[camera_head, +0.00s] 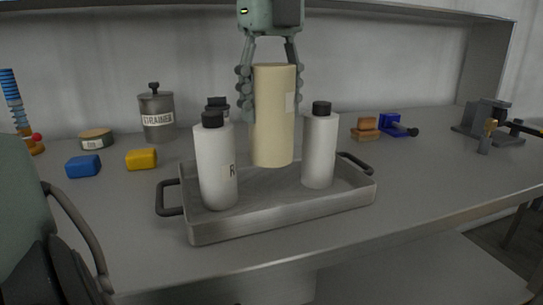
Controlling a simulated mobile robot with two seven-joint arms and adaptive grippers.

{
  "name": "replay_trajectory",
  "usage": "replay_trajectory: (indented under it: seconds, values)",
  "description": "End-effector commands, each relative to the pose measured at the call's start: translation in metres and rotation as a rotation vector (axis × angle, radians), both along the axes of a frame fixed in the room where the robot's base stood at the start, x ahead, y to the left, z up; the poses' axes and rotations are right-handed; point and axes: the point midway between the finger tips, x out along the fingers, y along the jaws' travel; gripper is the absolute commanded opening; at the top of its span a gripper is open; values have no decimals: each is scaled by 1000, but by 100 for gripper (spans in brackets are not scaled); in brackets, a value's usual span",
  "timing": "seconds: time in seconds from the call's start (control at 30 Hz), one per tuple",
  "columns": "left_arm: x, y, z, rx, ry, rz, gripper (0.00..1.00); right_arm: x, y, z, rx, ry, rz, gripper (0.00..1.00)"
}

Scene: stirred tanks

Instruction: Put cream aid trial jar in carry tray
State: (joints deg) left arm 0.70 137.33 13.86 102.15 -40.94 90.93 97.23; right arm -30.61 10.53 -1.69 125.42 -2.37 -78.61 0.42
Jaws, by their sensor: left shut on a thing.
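A tall cream cylinder (273,135), the cream aid trial jar, stands upright with a small pale label at its right edge. My left gripper (272,104) reaches down from above with its fingers on both sides of the jar's upper part, shut on it. The grey carry tray (290,219) has a low rim and a dark handle at each end. The jar's base shows over the back part of the tray, between two bottles; I cannot tell whether it touches the tray floor. My right gripper is not in view.
White black-capped bottles stand in the tray at left (217,165) and right (320,150); another black cap (217,103) shows behind.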

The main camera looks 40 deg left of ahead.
Motion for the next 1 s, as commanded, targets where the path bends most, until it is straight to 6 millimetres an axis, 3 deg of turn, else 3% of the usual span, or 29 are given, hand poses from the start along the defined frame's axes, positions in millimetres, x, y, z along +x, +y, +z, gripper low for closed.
replay_trajectory:
  seconds: [0.5,0.87,0.9,1.0]
  values:
    - [0,0,-60,-1,1,-1,27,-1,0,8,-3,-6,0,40]
    - [0,0,-63,1,-1,0,27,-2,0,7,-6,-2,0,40]
    - [0,0,-63,1,0,0,60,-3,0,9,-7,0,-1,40]
    - [0,0,-63,1,0,0,67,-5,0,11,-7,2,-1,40]
